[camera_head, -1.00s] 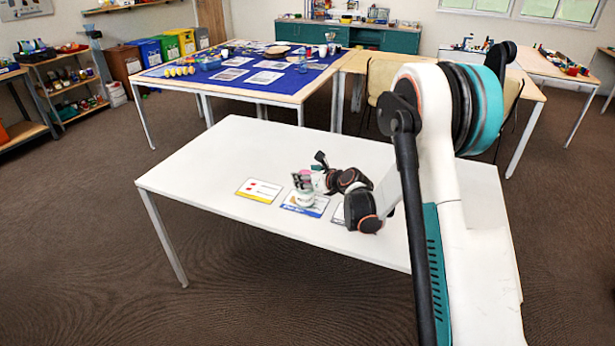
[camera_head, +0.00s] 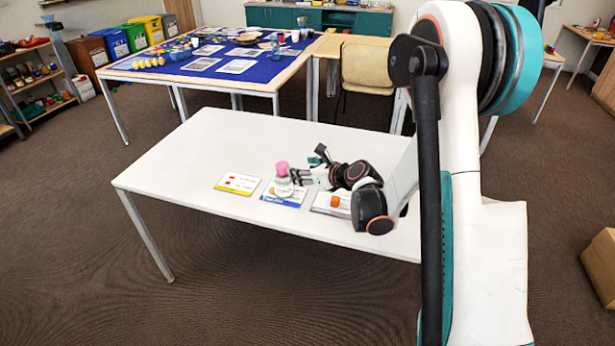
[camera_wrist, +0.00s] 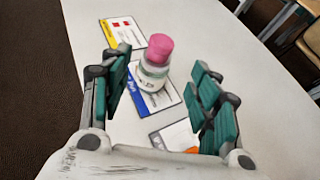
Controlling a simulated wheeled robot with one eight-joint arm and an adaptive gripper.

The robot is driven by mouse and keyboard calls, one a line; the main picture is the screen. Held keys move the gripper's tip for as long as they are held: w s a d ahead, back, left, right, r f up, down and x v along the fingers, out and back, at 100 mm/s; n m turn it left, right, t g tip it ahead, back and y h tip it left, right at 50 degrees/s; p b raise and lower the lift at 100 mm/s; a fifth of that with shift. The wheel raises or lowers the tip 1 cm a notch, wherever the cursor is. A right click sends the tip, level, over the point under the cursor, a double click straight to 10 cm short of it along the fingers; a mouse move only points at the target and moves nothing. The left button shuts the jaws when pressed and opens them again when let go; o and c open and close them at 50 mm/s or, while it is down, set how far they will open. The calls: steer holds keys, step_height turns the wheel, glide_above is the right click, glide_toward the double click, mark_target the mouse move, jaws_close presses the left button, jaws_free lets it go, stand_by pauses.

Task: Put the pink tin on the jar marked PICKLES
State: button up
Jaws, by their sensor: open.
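The pink tin (camera_head: 281,168) sits on top of a white jar (camera_head: 284,184) on the near white table. In the wrist view the tin (camera_wrist: 160,46) rests on the lid of the jar (camera_wrist: 151,76), whose label is only partly readable and ends in "LES". The jar stands upright on a blue-edged card (camera_head: 282,197). My gripper (camera_wrist: 162,92) is open and empty, its fingers spread wide, with the jar and tin beyond and between them in the picture. In the head view my gripper (camera_head: 298,176) is just right of the jar.
A yellow-edged card (camera_head: 238,184) lies left of the jar. A third card (camera_head: 322,208) with an orange piece (camera_head: 334,201) lies to the right, under my arm. The white table (camera_head: 215,140) is clear behind. A blue-covered table (camera_head: 255,70) stands further back.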

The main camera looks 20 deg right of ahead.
steer(key=s+a+r+n+g+h, duration=0.1)
steer(key=s+a+r+n+g, duration=0.35)
steer(key=s+r+n, duration=1)
steer(key=s+n+h, duration=0.3)
steer(key=s+n, duration=1.4)
steer(key=s, duration=0.4)
steer(key=shift+f+g+h, duration=0.2)
steer(key=shift+g+h, duration=0.1)
steer(key=shift+g, duration=0.05)
